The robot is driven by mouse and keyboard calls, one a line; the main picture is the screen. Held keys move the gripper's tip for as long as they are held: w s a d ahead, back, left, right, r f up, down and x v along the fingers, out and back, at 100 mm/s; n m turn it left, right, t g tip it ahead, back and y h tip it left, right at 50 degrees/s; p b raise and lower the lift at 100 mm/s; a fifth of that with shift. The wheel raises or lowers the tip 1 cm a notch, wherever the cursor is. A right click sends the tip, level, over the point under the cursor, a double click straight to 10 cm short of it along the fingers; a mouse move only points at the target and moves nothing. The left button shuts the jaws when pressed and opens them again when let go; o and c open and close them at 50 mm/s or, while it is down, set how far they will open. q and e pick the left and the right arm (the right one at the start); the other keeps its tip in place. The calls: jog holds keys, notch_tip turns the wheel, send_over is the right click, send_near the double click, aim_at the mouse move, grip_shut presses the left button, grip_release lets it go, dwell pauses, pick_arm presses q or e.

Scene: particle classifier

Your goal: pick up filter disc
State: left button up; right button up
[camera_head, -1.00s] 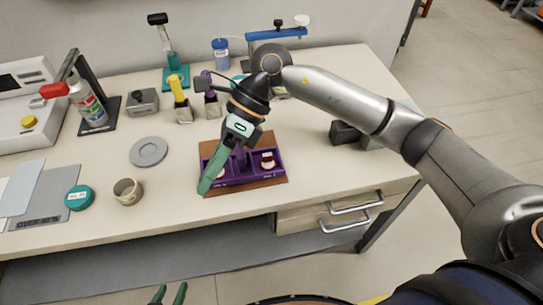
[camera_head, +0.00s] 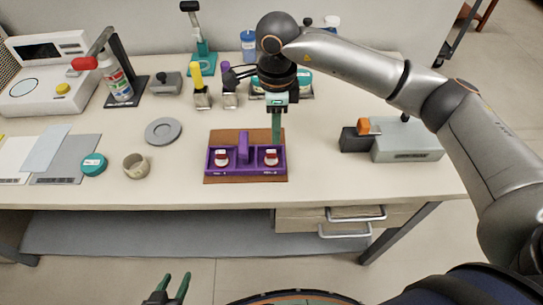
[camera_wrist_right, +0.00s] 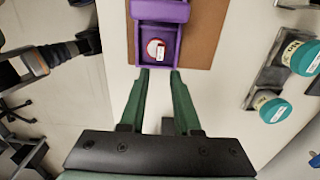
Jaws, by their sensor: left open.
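A purple tray (camera_head: 244,169) lies on a brown mat on the bench. It has an upright purple handle and a compartment on each side. A small round red-and-white piece (camera_head: 222,157) sits in the left compartment and a similar one (camera_head: 271,157) in the right. I cannot tell for sure which is the filter disc. My right gripper (camera_head: 276,138) points down above the tray's right end. In the right wrist view its fingers (camera_wrist_right: 160,72) are apart and empty, with a labelled round piece (camera_wrist_right: 155,49) beyond the tips. My left gripper (camera_head: 174,280) is open and empty below the bench's front edge.
A grey ring-shaped dish (camera_head: 163,131), a beige cup (camera_head: 136,166) and a teal-lidded jar (camera_head: 93,164) stand left of the tray. A grey device (camera_head: 407,143) stands at the right.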

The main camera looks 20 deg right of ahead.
aim_at(271, 151)
jog(key=f, duration=0.5)
jog(key=a+f, duration=0.1)
jog(key=f, duration=0.1)
jog(key=shift+w+f+p, duration=0.15)
jog(key=shift+f+p, duration=0.1)
jog(key=shift+p, duration=0.05)
jog(key=shift+c, duration=0.2)
grip_shut()
